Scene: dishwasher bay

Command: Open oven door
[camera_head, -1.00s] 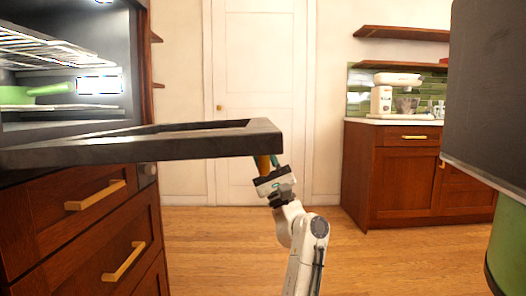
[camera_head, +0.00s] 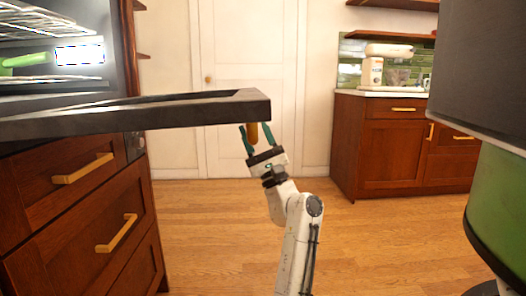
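The oven door (camera_head: 160,118) is a dark slab hanging open, about level, reaching out from the lit oven (camera_head: 110,45) at the left. A gold handle (camera_head: 252,133) shows end-on below the door's outer edge. My gripper (camera_head: 258,138) points up under that edge, with its two teal fingers spread apart on either side of the handle. I see gaps beside the handle, so the fingers look open. The rest of the handle is hidden by the door.
Wooden drawers (camera_head: 85,205) with gold pulls stand below the oven. A dark panel over a green cylinder (camera_head: 495,205) fills the right side. A wooden cabinet (camera_head: 395,150) with a mixer (camera_head: 375,68) is at the back right. The wood floor (camera_head: 200,240) is clear.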

